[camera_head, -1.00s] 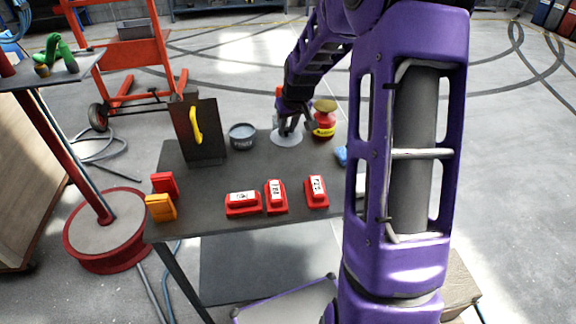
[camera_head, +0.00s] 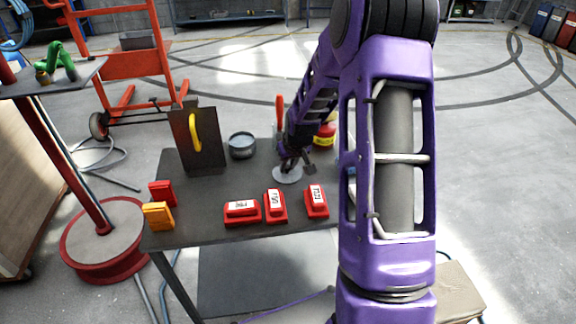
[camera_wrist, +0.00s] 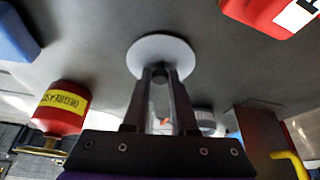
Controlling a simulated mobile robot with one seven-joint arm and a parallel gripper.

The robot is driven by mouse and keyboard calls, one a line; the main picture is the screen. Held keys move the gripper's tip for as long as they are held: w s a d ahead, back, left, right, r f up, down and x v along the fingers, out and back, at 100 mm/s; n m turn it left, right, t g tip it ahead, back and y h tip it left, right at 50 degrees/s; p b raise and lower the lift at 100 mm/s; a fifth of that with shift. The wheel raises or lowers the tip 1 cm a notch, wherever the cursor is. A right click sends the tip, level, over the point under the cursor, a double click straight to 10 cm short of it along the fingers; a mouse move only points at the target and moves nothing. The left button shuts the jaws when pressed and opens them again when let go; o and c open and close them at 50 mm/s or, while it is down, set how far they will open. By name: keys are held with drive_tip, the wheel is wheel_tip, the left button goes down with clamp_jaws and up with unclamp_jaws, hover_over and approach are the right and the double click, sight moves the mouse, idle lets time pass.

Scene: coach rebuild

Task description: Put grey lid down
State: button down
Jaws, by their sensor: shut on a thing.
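The grey lid (camera_head: 287,175) is a pale round disc low over the dark table, behind the red blocks. It also shows in the wrist view (camera_wrist: 161,50), just beyond my fingertips. My gripper (camera_head: 291,160) is above it, shut on its small knob, which shows dark between the fingers (camera_wrist: 160,76). I cannot tell whether the lid touches the table. A grey open round tin (camera_head: 242,146) stands on the table to the left of the lid.
Several red labelled blocks (camera_head: 275,206) lie along the table's front. A red canister with a yellow label (camera_wrist: 62,108) is beside my gripper. A dark upright panel with a yellow handle (camera_head: 197,140) stands at left. Bare table (camera_head: 205,190) lies between panel and lid.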

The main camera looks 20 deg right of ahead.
drive_tip(key=shift+f, duration=0.15)
drive_tip(key=c, duration=0.7)
unclamp_jaws()
drive_tip(key=shift+s+r, duration=0.1)
drive_tip(key=shift+r, duration=0.5)
drive_tip(key=p+v, duration=0.1)
drive_tip(key=v, duration=1)
drive_tip(key=shift+s+r+p, duration=0.1)
drive_tip(key=shift+p, duration=0.2)
